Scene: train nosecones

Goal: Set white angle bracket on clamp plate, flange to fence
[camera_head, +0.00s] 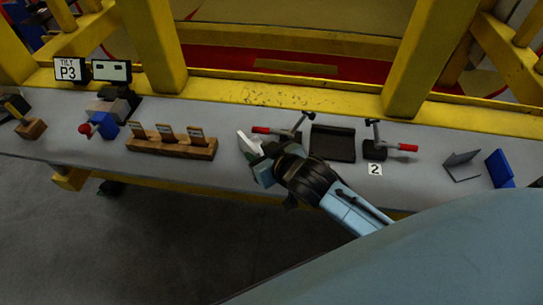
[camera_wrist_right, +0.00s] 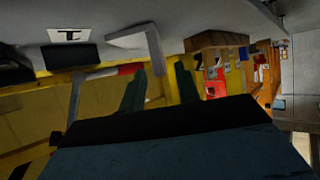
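The white angle bracket (camera_head: 247,145) stands on the grey bench, left of the dark clamp plate (camera_head: 332,143). It also shows in the right wrist view (camera_wrist_right: 128,40), with its upright flange between my fingers. My right gripper (camera_head: 258,159) is at the bracket and partly hides it. In the right wrist view the two green fingers (camera_wrist_right: 160,68) are apart, with visible gaps beside the flange. The clamp plate lies between two toggle clamps, a left one (camera_head: 298,128) and a right one (camera_head: 375,147), both with red handles. My left gripper is not in view.
A wooden block with cards (camera_head: 172,147) and a blue vise (camera_head: 105,124) stand to the left. A grey bracket (camera_head: 461,165) and a blue bracket (camera_head: 500,168) stand at the right. A yellow frame post (camera_head: 425,55) rises behind the bench. A "2" label (camera_head: 375,169) lies by the right clamp.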

